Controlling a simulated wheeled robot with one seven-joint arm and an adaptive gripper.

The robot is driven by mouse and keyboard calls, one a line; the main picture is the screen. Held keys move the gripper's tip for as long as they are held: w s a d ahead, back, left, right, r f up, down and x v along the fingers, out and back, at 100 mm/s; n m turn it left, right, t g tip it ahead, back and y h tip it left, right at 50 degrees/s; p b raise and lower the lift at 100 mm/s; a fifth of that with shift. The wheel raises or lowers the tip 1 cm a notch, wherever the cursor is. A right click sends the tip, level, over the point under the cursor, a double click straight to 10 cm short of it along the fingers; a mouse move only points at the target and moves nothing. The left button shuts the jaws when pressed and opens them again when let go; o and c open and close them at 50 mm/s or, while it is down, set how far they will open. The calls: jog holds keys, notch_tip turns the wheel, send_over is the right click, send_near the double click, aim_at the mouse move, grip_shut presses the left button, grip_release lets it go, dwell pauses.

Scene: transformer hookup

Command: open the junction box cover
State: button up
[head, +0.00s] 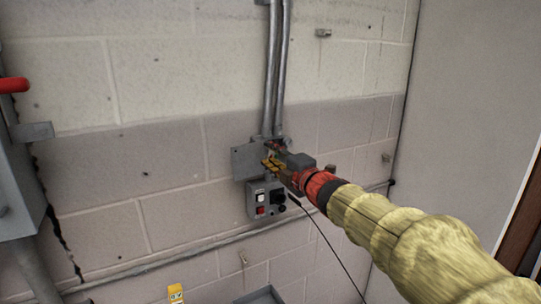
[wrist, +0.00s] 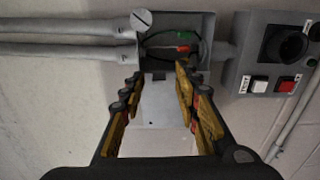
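The grey junction box (head: 268,141) is on the block wall at the lower end of the conduits. In the wrist view the box (wrist: 207,24) is open, with green and red wires inside. Its flat grey cover (head: 246,163) stands swung out to the left of the box. In the wrist view the cover (wrist: 160,108) shows between my fingers, and I cannot tell whether either finger touches it. My gripper (head: 268,164) is in front of the box. In the wrist view my gripper (wrist: 157,82) has its fingers spread wide apart.
A control box (head: 262,201) with white and red buttons and a black knob is just below. Two conduits (head: 275,70) run up from the junction box. A grey cabinet (head: 14,170) with a red handle is at the left. A slotted round screw head (wrist: 141,19) sits by the box corner.

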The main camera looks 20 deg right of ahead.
jog(key=s+d, duration=0.2)
jog(key=s, duration=0.9)
jog(key=shift+s+d, duration=0.1)
jog(key=s+d+f+m+g+h, duration=0.4)
jog(key=d+f+m+h, duration=0.45)
jog(key=d+m, duration=0.35)
jog(key=s+a+f+m+g, duration=0.1)
jog(key=s+f+m+g, duration=0.5)
jog(key=s+f, duration=0.4)
jog(key=s+a+f+m+g+y+p, duration=0.2)
jog(key=s+a+y, duration=0.3)
jog(key=s+a, duration=1)
jog(key=shift+a+f+m, duration=0.3)
jog(key=shift+a, duration=1.2)
